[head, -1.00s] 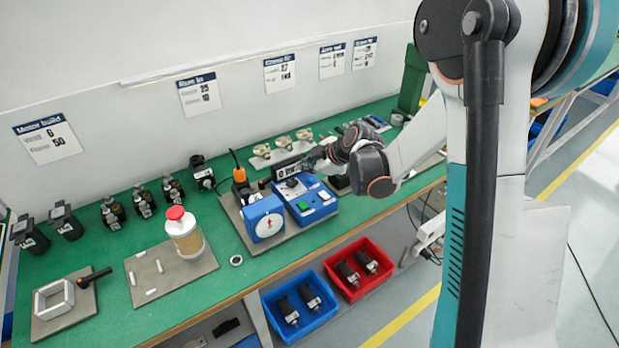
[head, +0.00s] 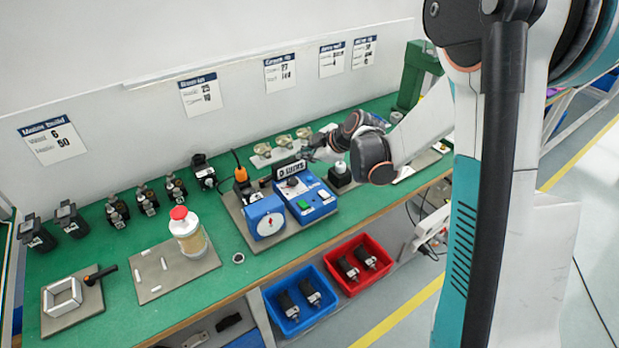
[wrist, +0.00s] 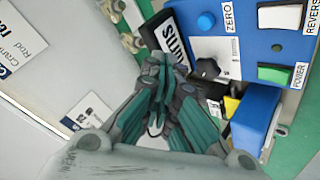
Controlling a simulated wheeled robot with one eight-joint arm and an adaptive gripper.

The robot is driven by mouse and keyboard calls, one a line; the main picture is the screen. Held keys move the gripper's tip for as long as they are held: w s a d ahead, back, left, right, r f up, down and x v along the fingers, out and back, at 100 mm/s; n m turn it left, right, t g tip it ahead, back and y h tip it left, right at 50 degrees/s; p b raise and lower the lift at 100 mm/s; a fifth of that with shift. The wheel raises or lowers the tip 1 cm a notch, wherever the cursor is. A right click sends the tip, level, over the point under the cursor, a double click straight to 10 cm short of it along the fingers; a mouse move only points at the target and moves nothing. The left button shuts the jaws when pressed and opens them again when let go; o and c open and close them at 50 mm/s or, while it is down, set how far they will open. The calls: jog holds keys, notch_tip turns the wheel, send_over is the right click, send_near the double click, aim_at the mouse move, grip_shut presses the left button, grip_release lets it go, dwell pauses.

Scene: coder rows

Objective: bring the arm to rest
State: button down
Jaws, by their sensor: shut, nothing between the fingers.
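My gripper (head: 318,149) is above the green bench (head: 120,296), over the back edge of the blue control box (head: 309,203), in the head view. In the wrist view my gripper (wrist: 162,66) has its fingers together with nothing seen between them. The blue control box (wrist: 252,50) with its knob and buttons fills the upper right there. The black label plate (wrist: 165,43) lies behind the fingertips. Whether the fingers touch anything cannot be told. My arm reaches in from the right.
A blue dial gauge (head: 265,217) stands left of the control box. A red-capped jar (head: 187,232) stands on a grey plate. Several black motors (head: 115,211) line the back. Blue (head: 301,300) and red (head: 358,264) bins sit below the front edge. The bench's front middle is mostly clear.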

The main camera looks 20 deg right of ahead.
jog(key=s+r+m+h, duration=0.1)
jog(key=s+r+m, duration=0.35)
jog(key=s, duration=0.35)
jog(key=s+r+m+g+h, duration=0.1)
jog(key=s+r+m, duration=0.2)
jog(key=s+r, duration=0.35)
jog(key=s+r+m+h, duration=0.1)
jog(key=s+r+m, duration=0.2)
jog(key=s, duration=0.6)
jog(key=s+m+h, duration=0.1)
jog(key=s+m, duration=0.3)
jog(key=s, duration=0.5)
jog(key=shift+s+d+f+h, duration=0.3)
jog(key=shift+d+f, duration=0.05)
jog(key=shift+f, duration=0.05)
jog(key=shift+m, duration=0.25)
